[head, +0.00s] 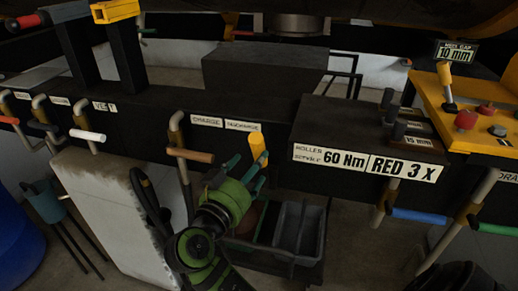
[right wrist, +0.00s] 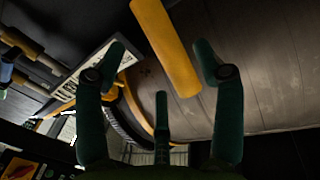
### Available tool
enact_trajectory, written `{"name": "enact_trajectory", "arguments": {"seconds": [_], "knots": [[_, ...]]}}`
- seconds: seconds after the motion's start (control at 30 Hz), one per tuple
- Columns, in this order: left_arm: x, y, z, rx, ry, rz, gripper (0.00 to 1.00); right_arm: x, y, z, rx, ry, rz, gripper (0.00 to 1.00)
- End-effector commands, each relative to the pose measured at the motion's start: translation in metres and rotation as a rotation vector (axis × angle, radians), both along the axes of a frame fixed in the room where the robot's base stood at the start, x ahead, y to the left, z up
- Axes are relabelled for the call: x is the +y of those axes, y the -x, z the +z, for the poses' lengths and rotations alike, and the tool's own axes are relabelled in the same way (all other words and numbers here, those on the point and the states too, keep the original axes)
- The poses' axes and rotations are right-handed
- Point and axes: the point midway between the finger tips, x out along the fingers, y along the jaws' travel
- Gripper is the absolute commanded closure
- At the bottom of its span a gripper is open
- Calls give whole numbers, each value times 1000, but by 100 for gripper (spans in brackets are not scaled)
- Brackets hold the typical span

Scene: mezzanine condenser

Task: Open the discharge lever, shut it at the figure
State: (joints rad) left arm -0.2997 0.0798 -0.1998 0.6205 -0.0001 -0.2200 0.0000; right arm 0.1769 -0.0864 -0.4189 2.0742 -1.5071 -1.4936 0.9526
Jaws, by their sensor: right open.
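The yellow discharge lever (head: 258,150) sticks up from the dark beam, just under the "DISCHARGE" label (head: 243,126). My right gripper (head: 248,172) is at the lever's lower part, its dark green fingers spread. In the right wrist view the yellow lever (right wrist: 165,45) runs down between the open fingers, with a gap on each side; I cannot tell whether any finger touches it. A sign (head: 368,163) beside it reads "60 Nm" and "RED 3 X". My left gripper is not in view.
An orange-brown handle (head: 190,155) sits close left of my gripper, and a white handle (head: 88,135) farther left. A grey bin (head: 300,228) stands below. At right are a yellow panel (head: 487,130) with red knobs and a blue handle (head: 420,215).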

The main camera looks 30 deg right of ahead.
Motion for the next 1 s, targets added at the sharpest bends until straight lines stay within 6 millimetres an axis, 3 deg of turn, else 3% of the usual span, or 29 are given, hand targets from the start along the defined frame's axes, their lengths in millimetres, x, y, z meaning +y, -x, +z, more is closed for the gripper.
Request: {"name": "enact_trajectory", "arguments": {"seconds": [0.1, 0.3, 0.7, 0.87, 0.9, 1.0], "knots": [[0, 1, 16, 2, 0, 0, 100, -18, -10, 7, 1, 6, -2, 31], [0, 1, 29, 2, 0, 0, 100, -40, -24, 5, -1, 6, 0, 31], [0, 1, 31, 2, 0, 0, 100, -48, -29, 2, -3, 3, 3, 31], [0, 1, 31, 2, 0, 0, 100, -48, -29, 2, -3, 3, 3, 95], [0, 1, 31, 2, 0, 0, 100, -48, -29, 2, -3, 3, 3, 100], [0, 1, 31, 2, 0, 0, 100, -48, -29, 2, -4, 3, 3, 100]]}}
